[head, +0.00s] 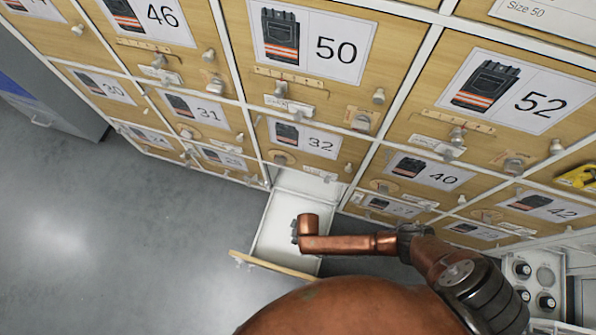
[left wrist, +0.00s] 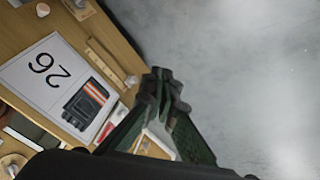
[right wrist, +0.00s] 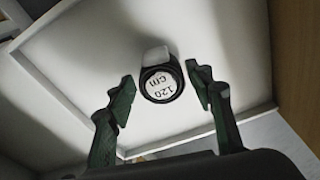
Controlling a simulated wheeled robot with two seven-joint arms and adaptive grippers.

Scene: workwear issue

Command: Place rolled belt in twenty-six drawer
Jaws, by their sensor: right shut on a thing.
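A black rolled belt (right wrist: 162,82) with a round white "120 cm" label lies between the fingertips of my right gripper (right wrist: 162,85), which is shut on it. In the right wrist view the white inside of a drawer is below it. In the head view my right arm reaches over an open white drawer (head: 270,232) under the 32 front; the number of this drawer is not readable there. A front labelled 26 (left wrist: 60,85) shows upside down in the left wrist view. My left gripper (left wrist: 165,82) has its fingertips together beside that front, empty.
A cabinet of numbered wooden drawers fills the back, with 50 (head: 335,50), 52 (head: 540,103) and 32 (head: 320,144) among them. Knobs stick out from the fronts. Grey floor (head: 110,240) is free at the left. A grey and blue bin (head: 45,115) stands at the far left.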

